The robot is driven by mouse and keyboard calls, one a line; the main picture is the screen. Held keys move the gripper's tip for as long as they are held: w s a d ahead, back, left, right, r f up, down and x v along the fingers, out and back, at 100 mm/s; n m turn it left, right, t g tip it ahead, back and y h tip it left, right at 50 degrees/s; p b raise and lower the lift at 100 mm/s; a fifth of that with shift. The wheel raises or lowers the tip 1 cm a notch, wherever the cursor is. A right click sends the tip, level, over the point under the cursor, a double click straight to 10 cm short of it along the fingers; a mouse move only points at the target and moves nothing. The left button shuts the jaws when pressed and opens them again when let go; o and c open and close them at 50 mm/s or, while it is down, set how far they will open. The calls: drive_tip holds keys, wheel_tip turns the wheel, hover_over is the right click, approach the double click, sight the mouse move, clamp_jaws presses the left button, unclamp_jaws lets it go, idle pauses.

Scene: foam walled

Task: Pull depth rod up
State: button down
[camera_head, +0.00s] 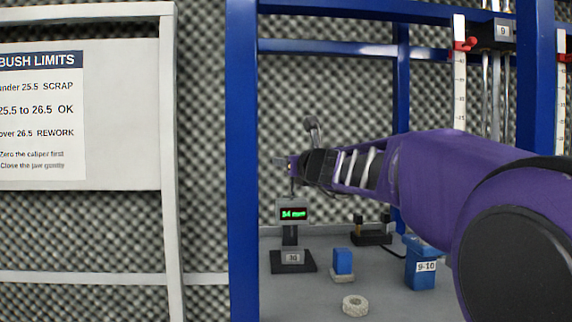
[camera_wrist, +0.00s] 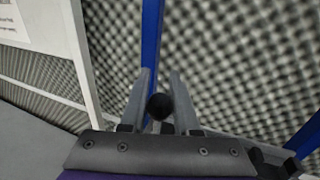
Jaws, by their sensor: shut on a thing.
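The depth gauge (camera_head: 293,213) stands on a dark base in the lower middle of the head view, with a lit green display that seems to read 34 mm. My gripper (camera_head: 287,165) is just above the gauge, at the end of my purple arm. In the wrist view my gripper (camera_wrist: 160,85) has its two grey fingers on either side of a round black knob (camera_wrist: 159,106), and it is shut on it. The knob appears to be the top of the depth rod. The rest of the rod is hidden or too small to make out.
A blue block (camera_head: 343,261) on a pale base, a pale ring (camera_head: 355,305), a blue container (camera_head: 420,268) labelled 9-10 and a dark fixture (camera_head: 371,236) share the grey surface. A blue frame post (camera_head: 242,180) stands close left of the gauge.

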idle(0.3)
drive_tip(key=c, duration=0.6)
unclamp_jaws()
drive_tip(key=shift+s, duration=0.15)
